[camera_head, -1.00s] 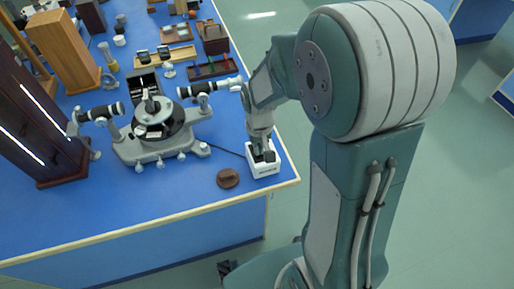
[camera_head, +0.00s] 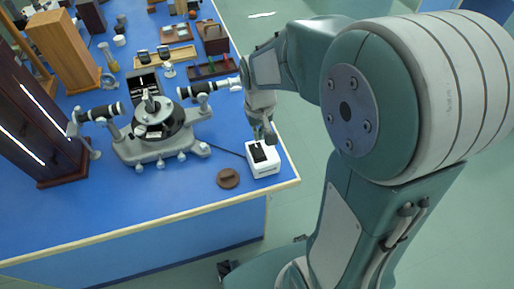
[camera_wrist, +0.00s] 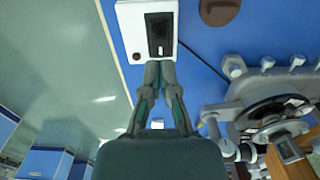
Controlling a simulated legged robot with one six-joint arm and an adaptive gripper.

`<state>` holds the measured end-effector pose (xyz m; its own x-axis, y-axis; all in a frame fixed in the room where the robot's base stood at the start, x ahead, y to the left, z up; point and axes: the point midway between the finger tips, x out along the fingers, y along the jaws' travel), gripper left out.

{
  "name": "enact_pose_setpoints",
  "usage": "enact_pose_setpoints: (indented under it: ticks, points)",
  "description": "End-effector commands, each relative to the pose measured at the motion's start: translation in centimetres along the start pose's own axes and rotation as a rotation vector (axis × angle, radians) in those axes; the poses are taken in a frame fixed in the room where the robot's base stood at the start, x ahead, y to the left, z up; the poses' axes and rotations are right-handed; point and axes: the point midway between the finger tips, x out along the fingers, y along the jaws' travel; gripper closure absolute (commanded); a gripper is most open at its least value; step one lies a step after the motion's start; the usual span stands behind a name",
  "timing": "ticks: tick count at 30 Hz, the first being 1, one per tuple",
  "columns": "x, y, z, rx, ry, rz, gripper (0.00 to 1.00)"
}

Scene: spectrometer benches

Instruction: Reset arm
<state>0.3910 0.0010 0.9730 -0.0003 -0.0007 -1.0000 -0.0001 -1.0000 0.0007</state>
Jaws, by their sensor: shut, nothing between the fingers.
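My gripper (camera_head: 264,134) is above the back edge of a white box with a black top panel (camera_head: 263,160) at the bench's right corner. In the wrist view the fingers of my gripper (camera_wrist: 160,66) are together, with nothing between them. Their tips show at the edge of the white box (camera_wrist: 133,32), which has a black switch panel and a small red dot. I cannot tell from the wrist view how far the tips are above it.
A spectrometer (camera_head: 157,125) stands left of the box on the blue bench (camera_head: 120,215). A brown disc (camera_head: 228,178) lies at the front. A dark cabinet (camera_head: 38,125) and a wooden block (camera_head: 62,52) stand at left.

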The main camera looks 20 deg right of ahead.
Motion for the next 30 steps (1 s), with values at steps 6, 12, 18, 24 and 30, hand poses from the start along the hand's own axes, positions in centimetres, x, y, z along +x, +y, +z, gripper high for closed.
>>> enact_pose_setpoints:
  ticks: [6, 12, 18, 24, 30]
  points:
    - [-0.1, 0.0, 0.0, 0.0, 0.0, 0.0, 1.0]
    - [0.0, 0.0, 0.0, 0.0, -0.001, 0.0, 1.0]
    - [-1.1, 0.0, 0.6, 0.0, 0.026, 0.0, 1.0]
    - [-5.6, 0.0, 3.4, 0.0, 0.142, 0.0, 1.0]
    - [-9.3, 0.0, 7.0, 0.0, 0.265, 0.0, 1.0]
